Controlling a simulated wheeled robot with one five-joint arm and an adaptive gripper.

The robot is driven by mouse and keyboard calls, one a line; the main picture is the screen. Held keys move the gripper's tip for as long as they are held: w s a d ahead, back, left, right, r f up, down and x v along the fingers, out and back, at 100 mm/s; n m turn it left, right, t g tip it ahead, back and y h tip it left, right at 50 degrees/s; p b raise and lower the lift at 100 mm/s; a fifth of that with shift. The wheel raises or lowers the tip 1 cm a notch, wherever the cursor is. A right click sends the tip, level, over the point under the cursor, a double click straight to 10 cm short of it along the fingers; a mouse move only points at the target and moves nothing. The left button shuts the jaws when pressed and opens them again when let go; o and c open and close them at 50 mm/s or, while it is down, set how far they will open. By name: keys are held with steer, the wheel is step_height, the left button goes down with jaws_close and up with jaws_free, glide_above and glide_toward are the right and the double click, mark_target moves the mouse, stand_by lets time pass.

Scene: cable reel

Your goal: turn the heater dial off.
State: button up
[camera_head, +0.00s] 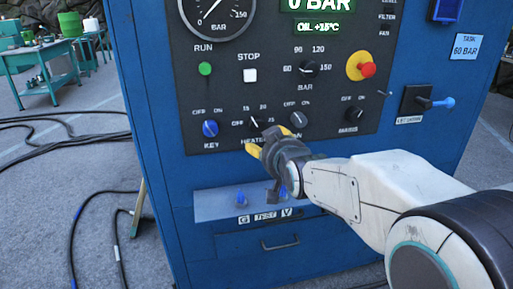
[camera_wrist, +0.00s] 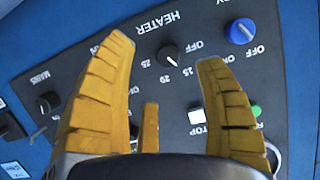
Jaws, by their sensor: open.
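The heater dial (camera_head: 254,122) is a small black knob with a white pointer line on the dark control panel, above the HEATER label. It also shows in the wrist view (camera_wrist: 170,54), between and beyond my fingertips, ringed by the marks OFF, 15, 20 and 25. Its pointer seems to aim near 15, away from OFF. My gripper (camera_head: 262,142) has yellow fingers, open and empty, just below the dial in the head view. In the wrist view my gripper (camera_wrist: 165,52) has its fingers apart on either side of the dial, not visibly touching it.
A blue key switch (camera_head: 210,128) is left of the dial, and other black knobs (camera_head: 298,119) are to its right. A white stop button (camera_head: 250,75) and red emergency button (camera_head: 367,70) are above. Cables (camera_head: 75,215) lie on the floor.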

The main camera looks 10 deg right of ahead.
mark_target(258, 126)
steer(key=w+t+b, duration=0.1)
steer(key=w, duration=0.1)
steer(key=w+t+b, duration=0.1)
steer(key=w, duration=0.1)
steer(key=w+t+b, duration=0.1)
steer(key=w+b, duration=0.1)
steer(key=w, duration=0.1)
steer(key=shift+f+m+t, duration=0.3)
steer(key=shift+t, duration=0.1)
steer(key=shift+w, duration=3.45)
steer(key=shift+o, duration=0.3)
steer(key=shift+r, duration=0.1)
steer(key=c, duration=1.2)
